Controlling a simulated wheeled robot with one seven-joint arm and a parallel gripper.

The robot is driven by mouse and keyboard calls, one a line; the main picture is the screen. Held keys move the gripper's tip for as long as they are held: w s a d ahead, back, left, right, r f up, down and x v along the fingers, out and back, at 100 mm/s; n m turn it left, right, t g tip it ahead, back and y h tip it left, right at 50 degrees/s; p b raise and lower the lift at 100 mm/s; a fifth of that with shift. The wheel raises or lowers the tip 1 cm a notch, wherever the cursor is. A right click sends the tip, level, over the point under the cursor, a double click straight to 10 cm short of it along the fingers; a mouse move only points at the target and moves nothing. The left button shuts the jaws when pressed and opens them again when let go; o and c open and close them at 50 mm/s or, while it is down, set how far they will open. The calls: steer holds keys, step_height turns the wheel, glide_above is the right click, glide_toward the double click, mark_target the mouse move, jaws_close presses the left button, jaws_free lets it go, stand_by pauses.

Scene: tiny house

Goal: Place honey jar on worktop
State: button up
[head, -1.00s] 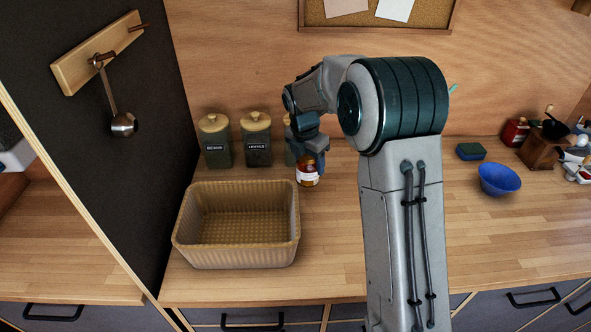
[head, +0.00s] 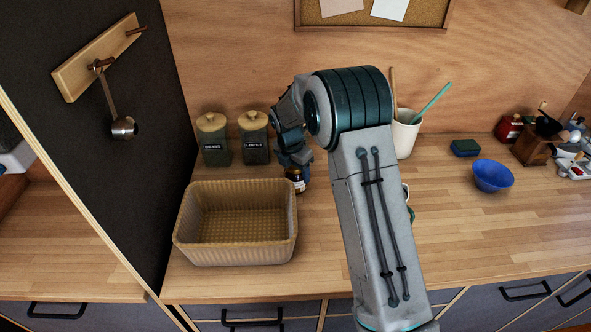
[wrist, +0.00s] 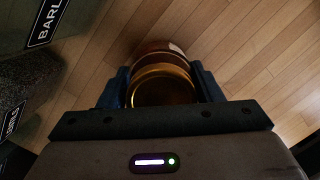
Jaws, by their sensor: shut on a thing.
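The honey jar (head: 297,184) is a small amber jar with a pale label. In the head view it is at the right back corner of the basket, over the worktop (head: 330,245). My gripper (head: 293,166) is shut on it from above. In the wrist view the amber jar (wrist: 163,88) sits between the two dark fingers of my gripper (wrist: 162,90), with wood behind it. I cannot tell whether the jar's base touches the worktop.
A tan ribbed basket (head: 236,255), empty, stands just left of the jar. Labelled canisters (head: 254,145) stand behind it. A cream utensil pot (head: 405,133), a sponge (head: 465,148) and a blue bowl (head: 493,177) are to the right. The worktop's front middle is clear.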

steer(key=o, duration=1.3)
